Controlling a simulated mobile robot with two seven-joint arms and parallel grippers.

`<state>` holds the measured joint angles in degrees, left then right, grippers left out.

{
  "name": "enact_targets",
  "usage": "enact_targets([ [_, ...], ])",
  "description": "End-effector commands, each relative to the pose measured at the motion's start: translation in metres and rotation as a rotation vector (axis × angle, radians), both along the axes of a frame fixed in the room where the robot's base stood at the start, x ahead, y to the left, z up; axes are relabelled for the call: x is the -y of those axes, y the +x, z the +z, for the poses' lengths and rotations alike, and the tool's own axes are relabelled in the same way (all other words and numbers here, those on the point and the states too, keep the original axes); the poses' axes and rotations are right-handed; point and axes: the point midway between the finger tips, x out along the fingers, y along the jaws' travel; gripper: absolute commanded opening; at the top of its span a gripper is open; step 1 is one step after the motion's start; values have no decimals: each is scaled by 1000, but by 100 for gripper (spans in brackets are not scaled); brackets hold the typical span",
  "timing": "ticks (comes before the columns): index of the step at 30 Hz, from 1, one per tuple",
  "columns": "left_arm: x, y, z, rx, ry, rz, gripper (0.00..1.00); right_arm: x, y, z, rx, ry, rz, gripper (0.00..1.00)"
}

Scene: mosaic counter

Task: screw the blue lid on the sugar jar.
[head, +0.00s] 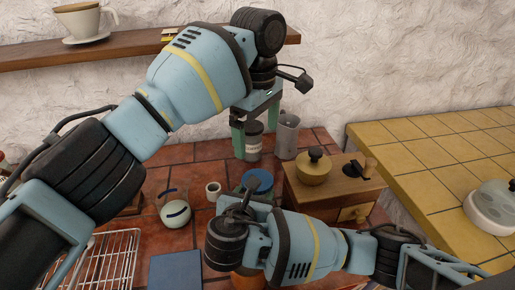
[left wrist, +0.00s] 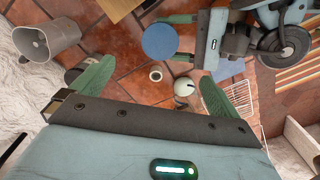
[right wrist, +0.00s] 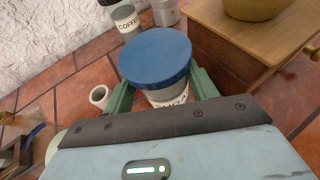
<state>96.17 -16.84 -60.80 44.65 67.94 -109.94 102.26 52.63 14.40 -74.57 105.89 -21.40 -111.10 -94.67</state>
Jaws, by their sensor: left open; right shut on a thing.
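The blue lid (head: 259,181) sits on top of the sugar jar, near the middle of the counter. In the right wrist view the lid (right wrist: 155,56) covers the jar's top, and part of the jar's pale lettered side (right wrist: 168,96) shows below. I cannot tell whether the lid is threaded. My right gripper (right wrist: 163,86) is shut on the jar, a finger on each side below the lid. My left gripper (head: 256,138) is open and empty, pointing down, above and behind the jar. The lid also shows beyond its fingers in the left wrist view (left wrist: 159,41).
A coffee canister (right wrist: 126,20) and a grey metal jug (head: 287,136) stand behind. A wooden grinder box (head: 335,186) is close on the right. A small white cup (head: 213,190), a round pale pot (head: 175,213) and a wire rack (head: 108,260) are on the left.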

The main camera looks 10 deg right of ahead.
Motion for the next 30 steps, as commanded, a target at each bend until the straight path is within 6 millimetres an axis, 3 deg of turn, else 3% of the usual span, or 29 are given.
enact_targets([
  [3, 1, 0, 21, 2, -1, 1, 100, 0, 0, 1, 4, 1, 0, 0],
  [7, 1, 0, 35, 2, -1, 0, 100, 0, 0, 1, 4, 1, 0, 0],
  [20, 0, 0, 42, 0, 0, 0, 100, 0, 0, 1, 3, 1, 0, 0],
  [21, 0, 0, 42, 0, 0, 0, 100, 0, 0, 1, 4, 1, 0, 63],
  [26, 0, 0, 41, 0, 0, 0, 100, 0, 0, 1, 1, 1, 1, 83],
  [30, 0, 0, 41, 0, 0, 0, 100, 0, 0, 0, 1, 0, 0, 83],
])
